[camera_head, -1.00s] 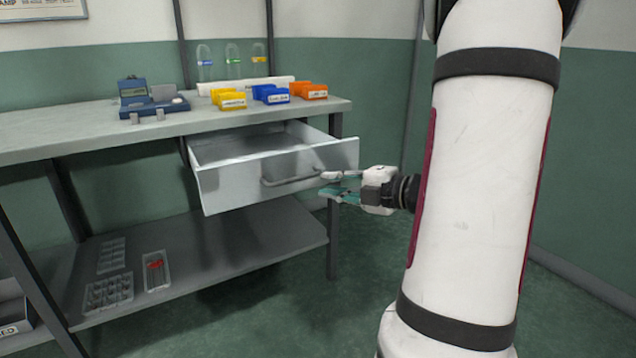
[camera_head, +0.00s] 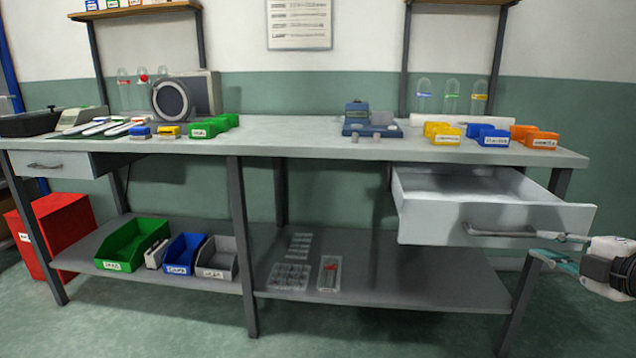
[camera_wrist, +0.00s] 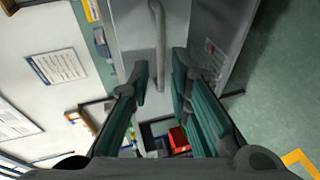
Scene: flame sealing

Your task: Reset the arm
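My gripper (camera_head: 541,245) is at the right edge of the head view, at the right end of the drawer handle (camera_head: 500,231). Its two green-padded fingers are apart with nothing held. In the wrist view the open gripper (camera_wrist: 160,72) has the handle (camera_wrist: 158,35) running up between and beyond its fingertips. I cannot tell whether a finger touches the handle. The drawer (camera_head: 430,215) under the right of the bench is pulled open and its visible inside looks empty. Most of my arm is outside the head view.
The bench top (camera_head: 290,133) carries a blue device (camera_head: 368,122), colored bins (camera_head: 490,135) and a round-faced device (camera_head: 172,101). The lower shelf (camera_head: 380,270) holds bins and clear trays. A bench leg (camera_head: 522,300) stands below my gripper. Floor in front is clear.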

